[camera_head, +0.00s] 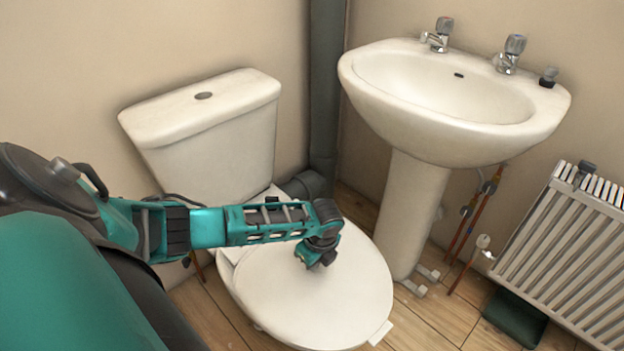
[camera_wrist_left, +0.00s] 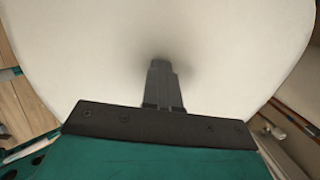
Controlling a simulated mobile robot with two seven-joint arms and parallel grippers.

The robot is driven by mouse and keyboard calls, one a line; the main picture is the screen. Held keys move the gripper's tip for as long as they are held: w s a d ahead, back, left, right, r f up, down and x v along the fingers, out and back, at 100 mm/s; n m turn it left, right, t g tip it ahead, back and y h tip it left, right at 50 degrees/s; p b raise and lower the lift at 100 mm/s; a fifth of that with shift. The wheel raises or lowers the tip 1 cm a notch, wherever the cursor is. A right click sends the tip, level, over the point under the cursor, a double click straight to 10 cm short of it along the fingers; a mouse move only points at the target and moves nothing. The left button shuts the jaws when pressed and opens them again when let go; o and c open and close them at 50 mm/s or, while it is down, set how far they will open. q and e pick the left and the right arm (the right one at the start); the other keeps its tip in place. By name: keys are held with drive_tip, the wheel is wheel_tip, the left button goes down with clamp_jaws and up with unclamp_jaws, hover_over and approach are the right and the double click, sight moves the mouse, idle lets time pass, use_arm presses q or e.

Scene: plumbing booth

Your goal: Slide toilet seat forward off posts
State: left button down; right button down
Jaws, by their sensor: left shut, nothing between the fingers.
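The toilet seat (camera_head: 330,295), with its white lid down, lies on the toilet bowl below the cistern (camera_head: 205,130). The lid also fills most of the left wrist view (camera_wrist_left: 230,55). My left arm reaches in from the left across the back of the seat. My left gripper (camera_head: 318,262) is over the rear middle part of the lid and points down. In the left wrist view its fingers (camera_wrist_left: 160,70) are shut together with nothing between them, close to the lid surface; I cannot tell if they touch it. The seat posts are hidden behind my arm. My right gripper is not in view.
A pedestal basin (camera_head: 450,130) stands to the right of the toilet. A radiator (camera_head: 565,250) is at the far right, with a dark green tray (camera_head: 515,318) on the floor by it. A dark waste pipe (camera_head: 326,90) runs up behind.

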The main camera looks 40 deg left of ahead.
use_arm(q)
drive_tip(key=shift+s+d+f, duration=0.4)
drive_tip(key=shift+d+f, duration=0.05)
drive_tip(key=shift+d, duration=0.25)
drive_tip(key=shift+a+r+p, duration=0.1)
drive_tip(key=shift+r+p, duration=0.7)
drive_tip(key=shift+p, duration=0.3)
drive_tip(key=shift+w+a, duration=0.1)
